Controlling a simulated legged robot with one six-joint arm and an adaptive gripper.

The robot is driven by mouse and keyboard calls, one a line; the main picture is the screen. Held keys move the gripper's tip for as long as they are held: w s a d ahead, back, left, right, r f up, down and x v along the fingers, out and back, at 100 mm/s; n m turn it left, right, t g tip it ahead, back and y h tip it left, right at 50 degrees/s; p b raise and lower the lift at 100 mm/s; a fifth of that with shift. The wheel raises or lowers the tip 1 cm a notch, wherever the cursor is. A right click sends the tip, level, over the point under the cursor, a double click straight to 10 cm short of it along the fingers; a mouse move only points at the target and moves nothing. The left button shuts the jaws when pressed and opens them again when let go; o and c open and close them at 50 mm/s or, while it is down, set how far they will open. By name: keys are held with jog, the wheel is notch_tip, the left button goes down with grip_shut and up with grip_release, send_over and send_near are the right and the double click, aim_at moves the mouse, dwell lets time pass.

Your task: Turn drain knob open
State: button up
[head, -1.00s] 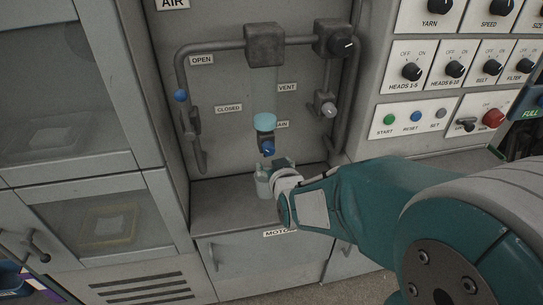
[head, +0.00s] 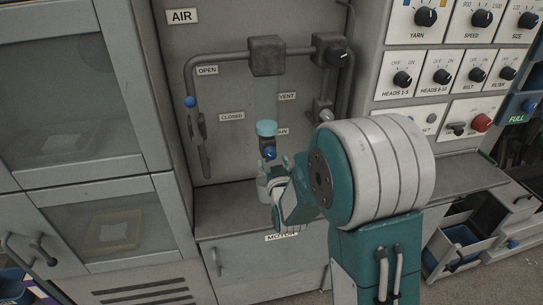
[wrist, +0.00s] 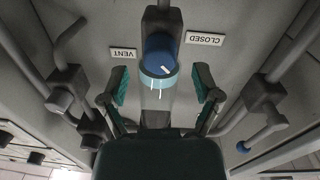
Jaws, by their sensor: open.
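The drain knob (head: 269,152) is blue and sits below a light-blue ring (head: 266,128) under a clear bowl. The DRAIN label beside it is partly hidden. The wrist view is upside down, with the VENT label (wrist: 123,53) left and the CLOSED label (wrist: 205,39) right. My gripper (wrist: 160,82) is open, one finger to each side of the ring and knob, touching neither in the picture. In the head view my gripper (head: 277,178) is just below the knob.
Pipes with a blue-knobbed lever (head: 190,102) run left. A vent valve (head: 324,115) is at right. A switch panel (head: 447,70) and glass-fronted cabinet (head: 75,60) flank the recess.

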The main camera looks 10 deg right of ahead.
aim_at(272, 157)
jog(key=shift+w+a, duration=0.2)
jog(key=shift+w, duration=1.2)
jog(key=shift+w+d, duration=0.1)
jog(key=shift+d, duration=0.25)
jog(key=c, duration=0.7)
grip_shut()
